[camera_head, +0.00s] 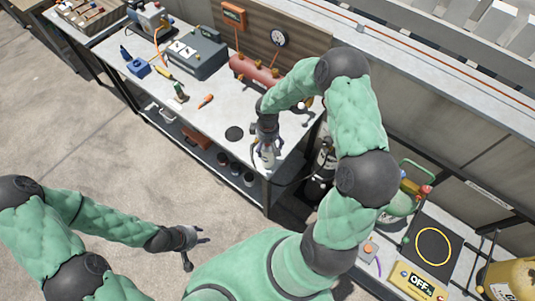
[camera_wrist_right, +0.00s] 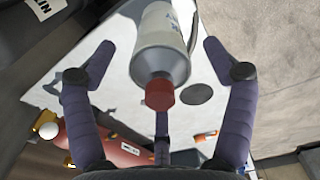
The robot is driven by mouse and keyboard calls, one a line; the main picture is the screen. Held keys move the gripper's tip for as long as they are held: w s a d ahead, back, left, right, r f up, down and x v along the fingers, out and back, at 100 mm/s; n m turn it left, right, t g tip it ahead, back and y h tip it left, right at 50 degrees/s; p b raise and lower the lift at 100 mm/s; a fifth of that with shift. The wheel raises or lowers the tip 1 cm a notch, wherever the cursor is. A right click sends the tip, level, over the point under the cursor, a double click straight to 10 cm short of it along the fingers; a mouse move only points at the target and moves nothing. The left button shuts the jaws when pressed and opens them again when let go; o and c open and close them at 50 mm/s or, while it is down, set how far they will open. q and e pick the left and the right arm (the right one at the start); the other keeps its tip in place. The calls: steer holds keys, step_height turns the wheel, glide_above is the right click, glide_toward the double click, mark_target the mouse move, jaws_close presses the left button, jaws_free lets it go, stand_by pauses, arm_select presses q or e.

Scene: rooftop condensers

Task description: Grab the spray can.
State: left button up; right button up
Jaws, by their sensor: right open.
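The spray can (camera_wrist_right: 160,45), pale grey-white with a red cap, lies between the spread fingers of my right gripper (camera_wrist_right: 159,50) in the right wrist view. Its cap points toward the palm, and gaps show between the can and the side fingers. In the head view the spray can (camera_head: 267,159) stands near the front right corner of the workbench, partly hidden by my right gripper (camera_head: 267,140) just above it. My left gripper (camera_head: 192,247) is open and empty over the floor, left of my body.
A lower shelf holds several containers. A dark cylinder stands near the bench's right end. Open floor lies at left.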

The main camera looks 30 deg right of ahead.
steer(key=shift+f, duration=0.7)
steer(key=shift+r, duration=0.1)
jaws_close()
